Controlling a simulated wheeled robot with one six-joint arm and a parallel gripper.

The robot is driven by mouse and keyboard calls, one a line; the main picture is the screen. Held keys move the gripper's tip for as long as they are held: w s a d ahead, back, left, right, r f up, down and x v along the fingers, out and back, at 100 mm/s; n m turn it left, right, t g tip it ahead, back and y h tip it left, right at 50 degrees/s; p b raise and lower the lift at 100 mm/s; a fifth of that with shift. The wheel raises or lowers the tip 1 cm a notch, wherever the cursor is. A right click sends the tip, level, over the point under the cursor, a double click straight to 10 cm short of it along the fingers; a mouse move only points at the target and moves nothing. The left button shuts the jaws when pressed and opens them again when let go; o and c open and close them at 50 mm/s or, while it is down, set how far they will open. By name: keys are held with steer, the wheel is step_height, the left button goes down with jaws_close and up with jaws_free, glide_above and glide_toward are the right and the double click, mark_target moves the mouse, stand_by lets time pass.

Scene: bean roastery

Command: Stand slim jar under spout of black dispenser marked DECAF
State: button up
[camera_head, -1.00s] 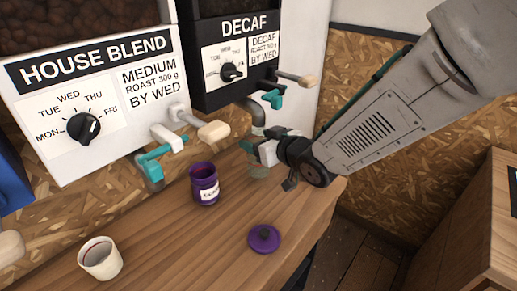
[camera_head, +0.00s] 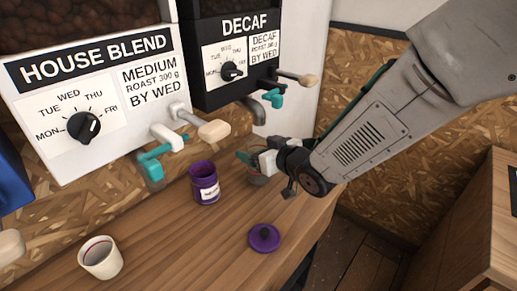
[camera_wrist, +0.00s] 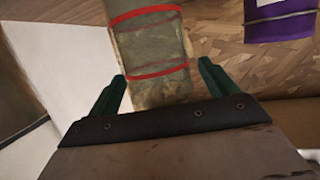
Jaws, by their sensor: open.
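A clear jar with red bands (camera_wrist: 150,45) shows large in the wrist view, its near end between the fingertips with a gap at each side. In the head view the jar (camera_head: 257,179) stands on the counter, mostly hidden behind my gripper (camera_head: 252,160). My gripper is open around the jar; it also shows in the wrist view (camera_wrist: 160,85). The black DECAF dispenser (camera_head: 205,97) hangs on the wall above, with a grey spout (camera_head: 258,114) and teal lever. The jar looks roughly below that spout; exact alignment is unclear.
A purple labelled canister (camera_head: 205,185) stands just left of the jar. A purple lid (camera_head: 264,238) lies on the counter (camera_head: 180,250) in front. A white cup (camera_head: 100,258) is at front left. The white HOUSE BLEND dispenser (camera_head: 95,110) is at left.

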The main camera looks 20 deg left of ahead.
steer(key=v, duration=1.2)
steer(key=w+d+r+m+h, duration=0.1)
steer(key=d+m+h, duration=0.15)
steer(key=d, duration=0.45)
steer(key=w+d+r+m+t+h, duration=0.1)
steer(key=d+h, duration=0.3)
steer(key=d, duration=0.3)
steer(key=w+d+r+m+h, duration=0.1)
steer(key=d+r+m+h, duration=0.15)
steer(key=d, duration=0.45)
steer(key=s+d+r+m+g+h, duration=0.1)
steer(key=s+d+m+g+h, duration=0.25)
steer(key=s+d, duration=0.8)
steer(key=s+d+r+m+g, duration=0.1)
steer(key=s+g, duration=0.3)
steer(key=s, duration=0.7)
steer(key=shift+d+r+m, duration=0.3)
steer(key=shift+d+m, duration=0.05)
steer(key=shift+d, duration=0.5)
